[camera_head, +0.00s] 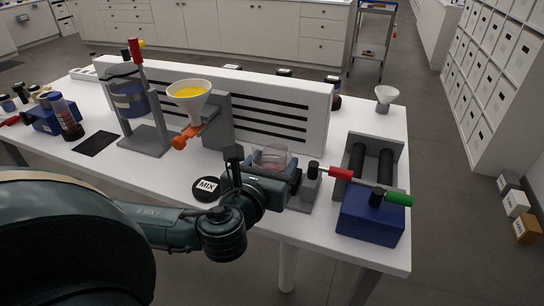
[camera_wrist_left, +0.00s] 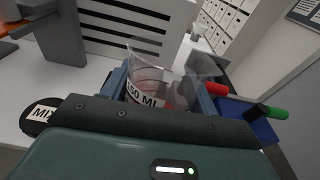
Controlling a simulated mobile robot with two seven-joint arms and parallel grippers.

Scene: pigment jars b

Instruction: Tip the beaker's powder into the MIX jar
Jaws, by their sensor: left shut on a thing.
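A clear beaker (camera_head: 272,158) stands between the fingers of my left gripper (camera_head: 270,170) near the front of the white table. My right gripper is not in view.
A funnel of yellow powder (camera_head: 190,94) stands behind, near an orange-handled clamp (camera_head: 183,139). A red-handled device (camera_head: 317,178), a roller unit (camera_head: 370,165) and a blue box with a green handle (camera_head: 370,219) stand close on the right. A white slotted panel (camera_head: 270,105) is behind.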

